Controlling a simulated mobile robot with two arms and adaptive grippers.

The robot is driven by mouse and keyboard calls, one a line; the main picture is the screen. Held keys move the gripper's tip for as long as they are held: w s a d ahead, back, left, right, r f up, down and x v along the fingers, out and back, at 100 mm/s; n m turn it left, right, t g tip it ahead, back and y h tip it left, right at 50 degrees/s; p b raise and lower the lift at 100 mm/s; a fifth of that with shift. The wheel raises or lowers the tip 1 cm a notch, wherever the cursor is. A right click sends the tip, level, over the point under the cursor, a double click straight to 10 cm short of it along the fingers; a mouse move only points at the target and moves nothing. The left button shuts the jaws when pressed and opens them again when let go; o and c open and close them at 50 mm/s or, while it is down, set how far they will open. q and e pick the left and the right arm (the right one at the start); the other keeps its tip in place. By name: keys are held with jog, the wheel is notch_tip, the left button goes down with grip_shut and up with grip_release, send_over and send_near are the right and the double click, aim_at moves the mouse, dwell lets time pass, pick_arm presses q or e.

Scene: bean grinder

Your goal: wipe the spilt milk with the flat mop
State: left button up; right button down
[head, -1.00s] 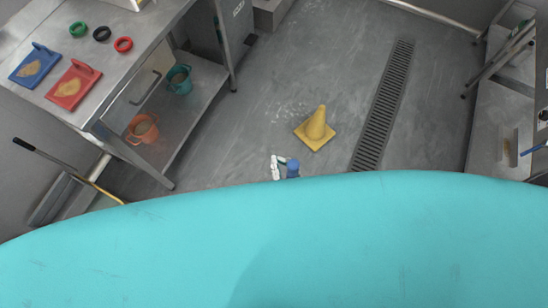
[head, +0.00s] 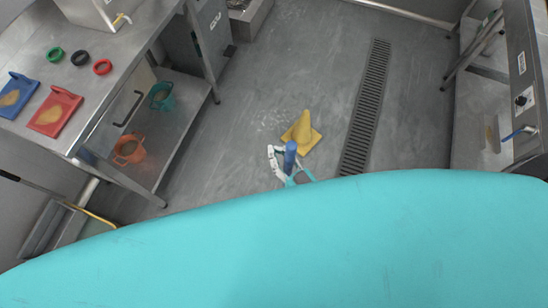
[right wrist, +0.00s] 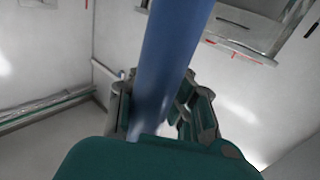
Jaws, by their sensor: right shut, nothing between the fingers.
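Faint whitish marks (head: 268,124) lie on the grey floor to the left of the yellow cone; I cannot tell whether they are the spilt milk. My right gripper (head: 291,174) shows just above my teal body in the head view, at a blue pole (head: 290,155). In the right wrist view the blue pole (right wrist: 170,60) runs down from the top edge to the fingers (right wrist: 160,118). The right gripper is shut, with nothing gripped. The pole's lower end is hidden, so I cannot tell whether it is the flat mop's handle. My left gripper is not in view.
A yellow cone (head: 302,133) stands on the floor just beyond the gripper. A drain grate (head: 366,105) runs to its right. A steel table (head: 110,60) stands at left, with an orange pot (head: 128,150) on its lower shelf. Steel equipment (head: 525,75) stands at right.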

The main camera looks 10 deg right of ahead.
jog(key=shift+w+d, duration=3.35)
jog(key=shift+d, duration=0.7)
jog(key=s+a+p, duration=0.2)
jog(key=s+a, duration=0.7)
jog(key=s, duration=0.4)
jog(key=shift+s+f+p, duration=0.25)
jog(key=shift+p, duration=0.15)
